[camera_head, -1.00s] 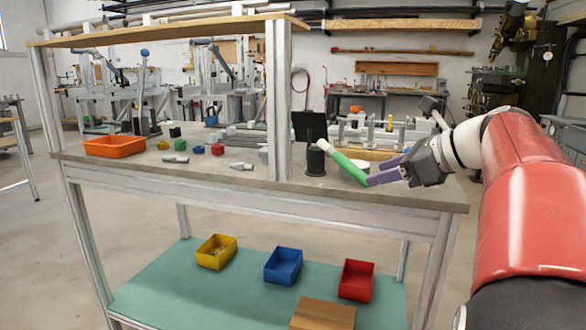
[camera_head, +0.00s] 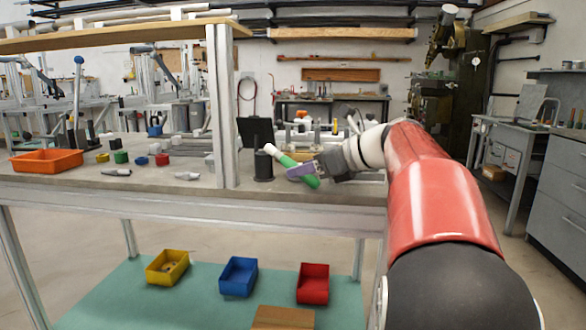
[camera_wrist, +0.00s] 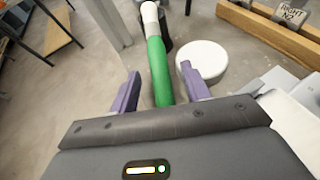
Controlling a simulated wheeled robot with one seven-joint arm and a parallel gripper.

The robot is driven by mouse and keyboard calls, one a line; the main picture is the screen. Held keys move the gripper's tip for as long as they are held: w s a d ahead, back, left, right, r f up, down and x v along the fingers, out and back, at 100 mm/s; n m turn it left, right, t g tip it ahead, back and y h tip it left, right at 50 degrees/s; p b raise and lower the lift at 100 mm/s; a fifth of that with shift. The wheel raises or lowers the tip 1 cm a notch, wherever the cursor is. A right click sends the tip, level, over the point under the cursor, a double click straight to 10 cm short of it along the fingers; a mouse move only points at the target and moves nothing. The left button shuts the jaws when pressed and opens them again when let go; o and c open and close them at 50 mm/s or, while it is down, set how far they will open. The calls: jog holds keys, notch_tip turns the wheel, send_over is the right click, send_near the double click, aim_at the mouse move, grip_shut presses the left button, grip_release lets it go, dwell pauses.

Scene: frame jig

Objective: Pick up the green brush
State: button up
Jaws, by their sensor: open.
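The green brush (camera_head: 287,161), with a white end, leans at a slant above the workbench top beside a black cylinder (camera_head: 263,168). In the wrist view the green brush (camera_wrist: 157,62) runs lengthwise between the two purple fingers, with its white end farthest away. My gripper (camera_head: 298,171) reaches in from the right with its fingers around the brush's lower part. In the wrist view my gripper (camera_wrist: 160,80) is open, with a visible gap on each side of the brush. The brush's near end is hidden behind the gripper body.
A white round dish (camera_wrist: 203,60) sits close to the right finger. A wooden bar labelled "RIGHT N2" (camera_wrist: 275,37) lies at upper right. A frame post (camera_head: 221,110) stands left of the brush. An orange tray (camera_head: 45,161) and small parts lie farther left.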

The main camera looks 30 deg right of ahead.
grip_shut()
